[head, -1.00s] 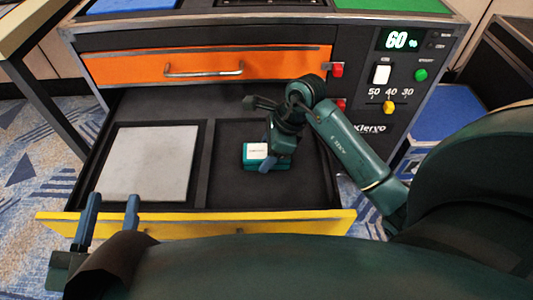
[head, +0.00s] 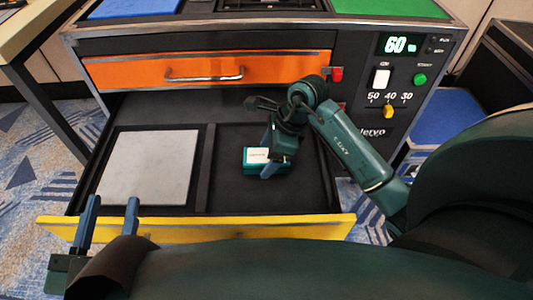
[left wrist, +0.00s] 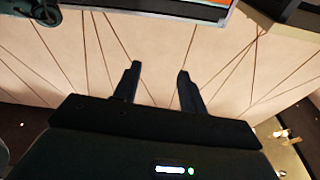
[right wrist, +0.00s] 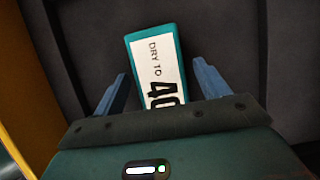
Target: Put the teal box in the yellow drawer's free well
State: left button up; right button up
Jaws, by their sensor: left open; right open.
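The teal box (head: 256,156) with a white label lies in the right well of the open yellow drawer (head: 200,228). In the right wrist view the teal box (right wrist: 157,62) lies between the spread fingers, its label reading "DRY TO 40". My right gripper (head: 268,155) is open around the box, with a gap to each finger (right wrist: 162,85). The drawer's left well holds a flat grey slab (head: 150,165). My left gripper (head: 108,212) is open and empty near the drawer's front left corner; it also shows in the left wrist view (left wrist: 155,82).
A shut orange drawer (head: 205,69) with a metal handle is above the yellow one. A panel with a "60" display (head: 399,44), a green button (head: 420,80) and a yellow slider (head: 389,112) is at the right. The right well around the box is bare.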

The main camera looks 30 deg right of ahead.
jog(key=p+v, duration=0.3)
jog(key=v, duration=0.7)
jog(key=shift+r, duration=0.15)
pick_arm(q)
jog(key=shift+s+a+f+m+y, duration=0.2)
jog(key=shift+a+f+m+y, duration=0.15)
jog(key=shift+f+y, duration=0.15)
pick_arm(e)
jog(key=shift+s+d+r, duration=0.1)
jog(key=shift+r, duration=0.3)
pick_arm(q)
jog(key=shift+r+g, duration=0.2)
jog(key=shift+g, duration=0.1)
